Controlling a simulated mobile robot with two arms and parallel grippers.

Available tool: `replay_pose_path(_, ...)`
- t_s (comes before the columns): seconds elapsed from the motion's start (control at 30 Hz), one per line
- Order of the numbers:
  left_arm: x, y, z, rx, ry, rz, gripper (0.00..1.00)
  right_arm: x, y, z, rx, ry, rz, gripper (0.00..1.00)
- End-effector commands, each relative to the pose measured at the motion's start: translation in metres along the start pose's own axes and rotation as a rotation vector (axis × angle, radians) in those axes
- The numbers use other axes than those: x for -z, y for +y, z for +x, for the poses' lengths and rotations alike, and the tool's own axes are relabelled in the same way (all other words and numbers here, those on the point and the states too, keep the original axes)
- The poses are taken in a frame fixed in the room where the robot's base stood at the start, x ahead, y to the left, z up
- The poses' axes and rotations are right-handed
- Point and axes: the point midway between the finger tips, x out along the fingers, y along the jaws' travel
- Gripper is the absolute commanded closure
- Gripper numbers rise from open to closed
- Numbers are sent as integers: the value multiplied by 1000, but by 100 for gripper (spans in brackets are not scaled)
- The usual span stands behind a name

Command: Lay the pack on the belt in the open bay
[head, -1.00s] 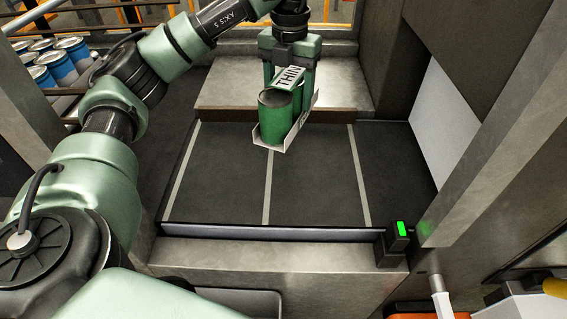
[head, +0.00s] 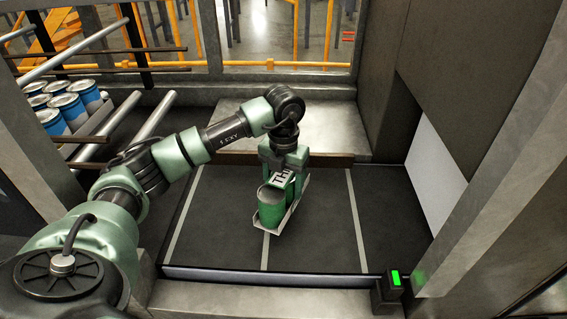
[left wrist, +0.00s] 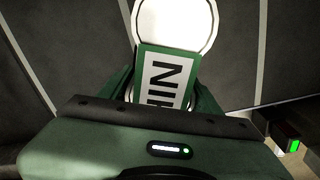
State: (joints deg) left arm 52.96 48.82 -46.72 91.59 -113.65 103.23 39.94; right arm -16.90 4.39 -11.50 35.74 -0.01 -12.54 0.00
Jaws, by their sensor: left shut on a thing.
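The pack (head: 270,207) is a green can in a pale tray with a white lettered label. My left gripper (head: 284,172) is shut on it from above, and the pack is over the middle of the dark belt (head: 318,235). I cannot tell whether its underside touches the belt. In the left wrist view the pack's label (left wrist: 165,82) lies between the fingers, with a bright round top (left wrist: 178,22) beyond it. The belt has pale cross stripes and is otherwise bare. My right gripper is not in view.
A small post with a green light (head: 395,278) stands at the belt's near right corner. A grey wall and a white panel (head: 434,170) close the right side. Blue cans (head: 68,108) sit on a rack at the left. A metal ledge (head: 230,118) lies behind the belt.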

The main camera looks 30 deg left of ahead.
Motion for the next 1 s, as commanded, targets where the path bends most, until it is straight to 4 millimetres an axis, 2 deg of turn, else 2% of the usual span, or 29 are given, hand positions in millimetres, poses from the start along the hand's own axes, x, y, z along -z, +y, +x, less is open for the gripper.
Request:
replay_pose_path(0.27, -1, -1, 21, 2, -3, 1, 100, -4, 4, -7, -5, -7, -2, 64)
replay_pose_path(0.6, -1, 0, 59, 1, -3, 0, 100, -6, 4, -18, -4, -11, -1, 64)
replay_pose_path(1.0, -2, 0, 65, 2, -5, 1, 100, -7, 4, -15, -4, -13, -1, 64)
